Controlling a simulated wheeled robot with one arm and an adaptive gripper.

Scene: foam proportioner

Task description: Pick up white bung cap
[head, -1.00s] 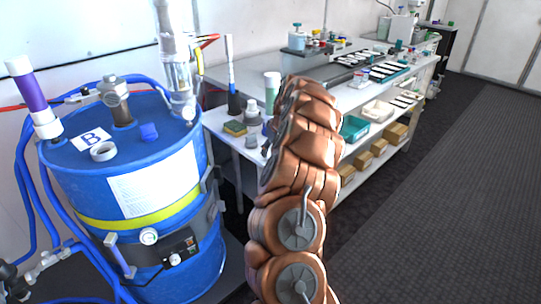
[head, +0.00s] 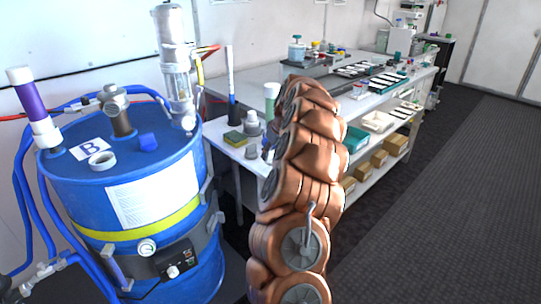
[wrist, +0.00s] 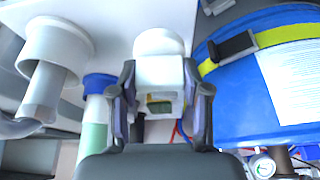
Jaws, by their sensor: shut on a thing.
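My gripper (wrist: 160,100) shows in the wrist view with its two dark fingers closed on the sides of a white piece (wrist: 160,72), which looks like the white bung cap. A rounded white top (wrist: 158,42) shows just beyond it; I cannot tell whether it is part of the same piece. In the head view my arm hides the gripper and what it holds.
A blue drum (head: 150,215) stands at left with a pale ring (head: 102,160) and a blue cap (head: 148,142) on its lid. A long bench (head: 350,100) runs behind; the floor at right is clear.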

